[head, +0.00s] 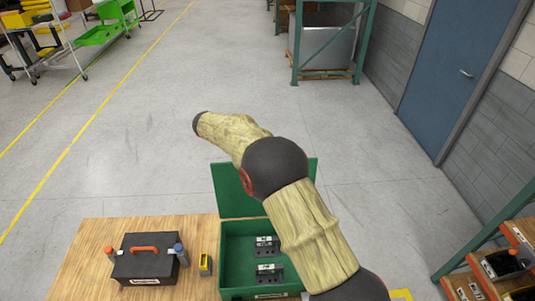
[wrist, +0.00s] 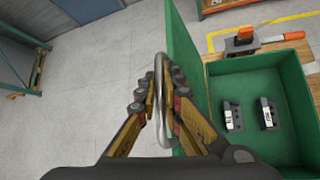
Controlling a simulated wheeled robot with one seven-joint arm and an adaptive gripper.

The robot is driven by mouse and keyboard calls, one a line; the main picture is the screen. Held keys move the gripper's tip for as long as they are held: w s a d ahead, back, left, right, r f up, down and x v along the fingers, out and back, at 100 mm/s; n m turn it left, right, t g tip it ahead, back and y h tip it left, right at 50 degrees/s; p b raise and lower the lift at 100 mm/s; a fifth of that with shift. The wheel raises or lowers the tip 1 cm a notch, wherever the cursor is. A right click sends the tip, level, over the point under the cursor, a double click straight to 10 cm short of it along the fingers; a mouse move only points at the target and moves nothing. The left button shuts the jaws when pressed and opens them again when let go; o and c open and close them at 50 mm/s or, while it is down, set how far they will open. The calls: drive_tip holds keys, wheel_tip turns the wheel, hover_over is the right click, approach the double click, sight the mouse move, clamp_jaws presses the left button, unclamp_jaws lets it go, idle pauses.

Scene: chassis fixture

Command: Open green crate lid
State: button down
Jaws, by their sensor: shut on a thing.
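The green crate (head: 226,262) stands on the wooden table with its inside showing. Its green lid (head: 229,190) stands up at the crate's far edge, partly hidden by my arm. In the wrist view the lid (wrist: 180,42) is seen nearly edge-on beside the open crate (wrist: 262,78). My gripper (wrist: 163,100) is shut on a silver loop handle (wrist: 159,65) at the lid's outer side. The gripper is hidden behind my arm in the head view. Two dark parts with white labels (head: 266,268) lie inside the crate.
A black toolbox (head: 135,268) with an orange handle stands left of the crate, beside a small yellow item (head: 205,264). A shelf rack (head: 490,270) is at the lower right. Open grey floor (head: 130,150) lies beyond the table (head: 85,262).

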drive_tip(key=shift+f, duration=0.15)
drive_tip(key=c, duration=2)
unclamp_jaws()
drive_tip(key=shift+o, duration=0.4)
drive_tip(key=v, duration=1.2)
